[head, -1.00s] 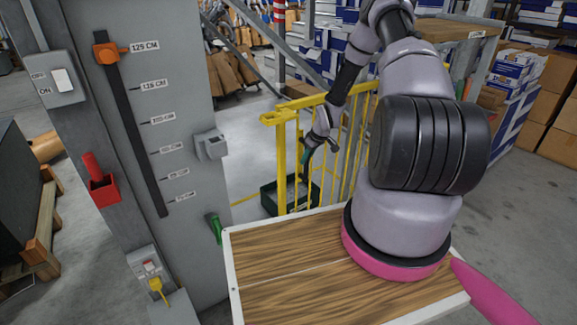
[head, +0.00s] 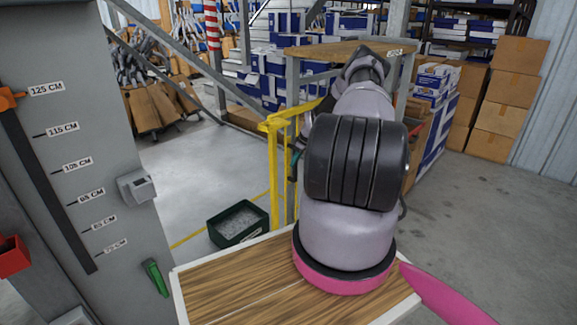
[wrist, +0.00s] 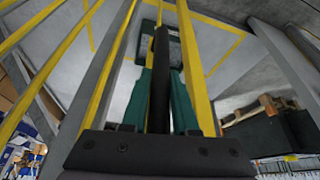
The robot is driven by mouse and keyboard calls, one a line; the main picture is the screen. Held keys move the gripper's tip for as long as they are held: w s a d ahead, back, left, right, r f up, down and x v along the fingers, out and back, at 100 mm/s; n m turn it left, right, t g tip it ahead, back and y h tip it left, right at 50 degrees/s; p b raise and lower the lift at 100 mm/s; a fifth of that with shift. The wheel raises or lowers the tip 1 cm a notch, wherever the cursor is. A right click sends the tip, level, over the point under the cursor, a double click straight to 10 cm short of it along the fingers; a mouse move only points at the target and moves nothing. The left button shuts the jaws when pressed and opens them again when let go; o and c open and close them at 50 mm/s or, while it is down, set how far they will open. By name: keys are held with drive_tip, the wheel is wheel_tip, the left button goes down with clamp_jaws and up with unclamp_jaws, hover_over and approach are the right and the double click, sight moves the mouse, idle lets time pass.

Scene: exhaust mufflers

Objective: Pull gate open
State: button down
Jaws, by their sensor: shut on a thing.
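The yellow gate (head: 273,180) stands beyond the wooden tabletop in the head view, seen at a steep angle and partly hidden behind my arm. Its yellow bars (wrist: 90,65) rise close on the left in the wrist view, and a yellow bar (wrist: 195,65) stands just right of the fingers. My gripper (wrist: 162,45) has green fingers, shut on a dark upright bar (wrist: 160,85) that looks like part of the gate. In the head view my arm hides most of the gripper.
The wood-topped table (head: 235,280) is in front. A grey column with a height scale (head: 75,150) stands at left. A dark green crate (head: 238,222) sits on the floor left of the gate. Stacked boxes (head: 505,95) are at back right. Floor at right is clear.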

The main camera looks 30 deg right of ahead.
drive_tip(key=shift+w+d, duration=0.15)
drive_tip(key=shift+d, duration=0.45)
drive_tip(key=c, duration=0.7)
unclamp_jaws()
drive_tip(key=v, duration=1)
drive_tip(key=shift+r, duration=0.35)
